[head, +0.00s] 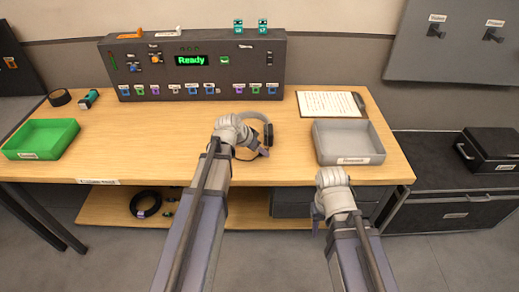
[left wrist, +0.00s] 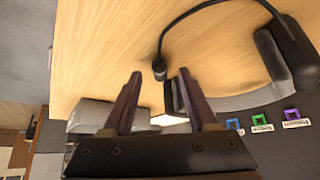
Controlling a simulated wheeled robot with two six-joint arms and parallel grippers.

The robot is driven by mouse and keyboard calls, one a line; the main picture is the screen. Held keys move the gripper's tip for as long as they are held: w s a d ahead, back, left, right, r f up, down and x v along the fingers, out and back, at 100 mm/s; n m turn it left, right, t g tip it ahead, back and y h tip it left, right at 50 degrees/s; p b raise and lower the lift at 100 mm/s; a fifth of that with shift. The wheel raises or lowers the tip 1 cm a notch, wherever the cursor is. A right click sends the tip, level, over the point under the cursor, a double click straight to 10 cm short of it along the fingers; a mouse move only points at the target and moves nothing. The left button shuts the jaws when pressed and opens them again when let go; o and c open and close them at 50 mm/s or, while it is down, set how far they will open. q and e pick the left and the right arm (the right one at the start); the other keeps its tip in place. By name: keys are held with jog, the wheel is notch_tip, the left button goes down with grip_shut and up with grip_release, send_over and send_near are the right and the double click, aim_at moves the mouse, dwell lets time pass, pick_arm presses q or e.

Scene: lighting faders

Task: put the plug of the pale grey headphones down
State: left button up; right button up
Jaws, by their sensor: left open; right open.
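The headphones lie on the wooden table, with a pale grey band (head: 269,128) partly hidden behind my left arm in the head view. In the left wrist view the band (left wrist: 240,100) curves between two dark ear cups, and a thin black cable runs to a small dark plug (left wrist: 158,70). My left gripper (left wrist: 160,75) is open, its two fingertips apart on either side of the plug; contact with the wood cannot be told. In the head view my left gripper (head: 258,153) is beside the headphones. My right gripper (head: 317,214) is open in front of the table edge.
A grey tray (head: 342,159) stands right of the headphones, with a clipboard (head: 328,103) behind it. A control panel (head: 138,73) with faders and a green "Ready" display runs along the back. A green tray (head: 60,121) sits at the left. The table's left middle is clear.

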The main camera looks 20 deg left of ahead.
pick_arm(q)
jog(key=p+v, duration=0.9)
jog(key=v, duration=0.3)
jog(key=s+d+f+n+g+y, duration=0.1)
jog(key=s+d+f+g+y, duration=0.1)
jog(key=s+d, duration=0.6)
jog(key=s+d+f+n+g+y, duration=0.1)
jog(key=s+d+g, duration=0.3)
jog(key=s+d, duration=0.5)
jog(key=shift+s+d+f+y, duration=0.25)
jog(key=shift+f+y, duration=0.25)
jog(key=shift+y, duration=0.3)
